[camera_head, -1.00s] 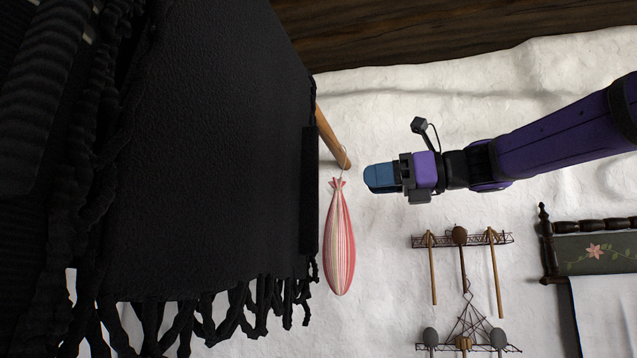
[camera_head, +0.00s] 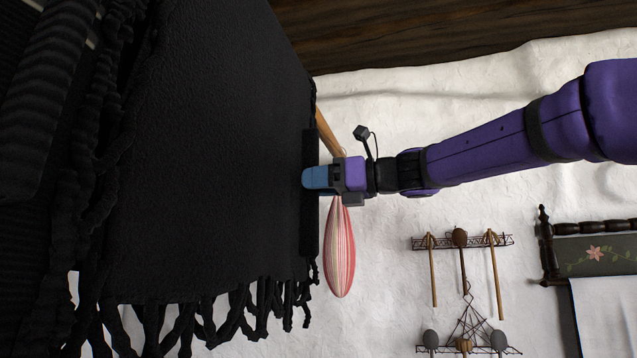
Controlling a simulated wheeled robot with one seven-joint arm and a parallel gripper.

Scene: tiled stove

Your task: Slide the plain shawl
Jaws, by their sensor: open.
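The plain shawl (camera_head: 215,150) is black with a knotted fringe along its lower edge. It hangs at the left of the head view and fills much of that side. A darker upright strip (camera_head: 309,225) runs along its right edge. My gripper (camera_head: 306,178) has blue fingers and is at this right edge, overlapping the strip in the picture. The jaws are open, though the gap between the fingers does not show from here. I cannot tell whether the fingers touch the shawl.
Spoon racks (camera_head: 462,242) and an embroidered hanging (camera_head: 597,254) are on the white wall at right. Other black cloth (camera_head: 45,100) hangs at far left. A dark wooden ceiling is above.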

